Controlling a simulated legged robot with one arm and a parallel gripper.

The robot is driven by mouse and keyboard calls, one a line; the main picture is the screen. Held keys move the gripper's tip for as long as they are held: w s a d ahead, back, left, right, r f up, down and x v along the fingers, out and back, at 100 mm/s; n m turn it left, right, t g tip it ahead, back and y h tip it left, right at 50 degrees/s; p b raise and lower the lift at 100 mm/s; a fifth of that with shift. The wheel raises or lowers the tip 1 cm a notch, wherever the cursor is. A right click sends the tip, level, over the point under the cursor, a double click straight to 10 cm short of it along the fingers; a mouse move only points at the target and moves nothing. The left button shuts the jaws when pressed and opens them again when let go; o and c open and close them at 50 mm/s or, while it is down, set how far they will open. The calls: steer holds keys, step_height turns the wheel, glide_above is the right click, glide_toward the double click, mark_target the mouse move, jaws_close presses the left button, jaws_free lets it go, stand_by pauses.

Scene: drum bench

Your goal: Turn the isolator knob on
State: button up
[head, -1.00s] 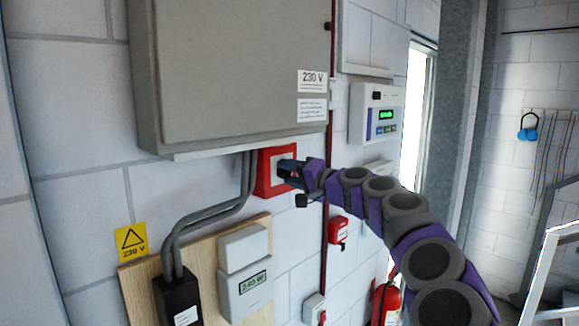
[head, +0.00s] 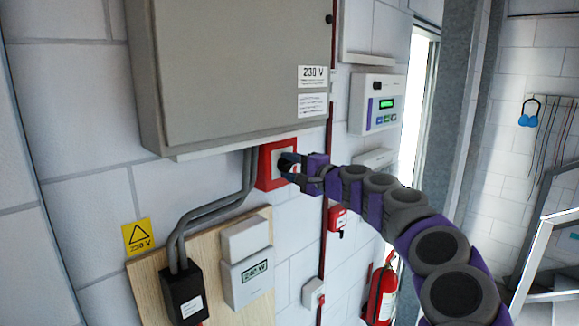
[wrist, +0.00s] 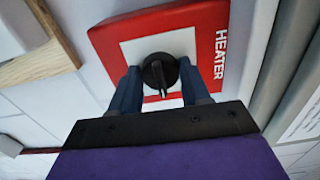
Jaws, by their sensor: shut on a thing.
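The isolator is a red box (head: 264,172) with a white face, on the wall just below the grey cabinet. In the wrist view, its red frame (wrist: 110,38) carries the word HEATER. A round black knob (wrist: 158,72) with a raised grip bar sits in the middle of the white face. A pale mark shows at the bar's lower end in that view. My gripper (head: 287,166) is at the isolator's front, its two blue fingers on either side of the knob, shut on it. In the head view the fingers mostly hide the knob.
The grey cabinet (head: 235,75) overhangs close above. Grey conduits (head: 215,208) run down left of the isolator to a black box (head: 182,295). A meter (head: 247,278) is on a wooden board below. A red pipe (head: 325,235) and small red box (head: 338,218) are to the right.

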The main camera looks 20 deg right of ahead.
steer(key=shift+f, duration=0.15)
steer(key=o, duration=1)
steer(key=shift+d, duration=0.2)
steer(key=shift+o, duration=0.2)
steer(key=shift+d, duration=0.15)
steer(key=shift+s, duration=0.15)
steer(key=shift+s, duration=0.25)
steer(key=b+v, duration=0.3)
steer(key=v, duration=1.3)
steer(key=shift+s+d+b, duration=0.25)
steer(key=shift+d+b, duration=0.05)
steer(key=shift+b, duration=0.05)
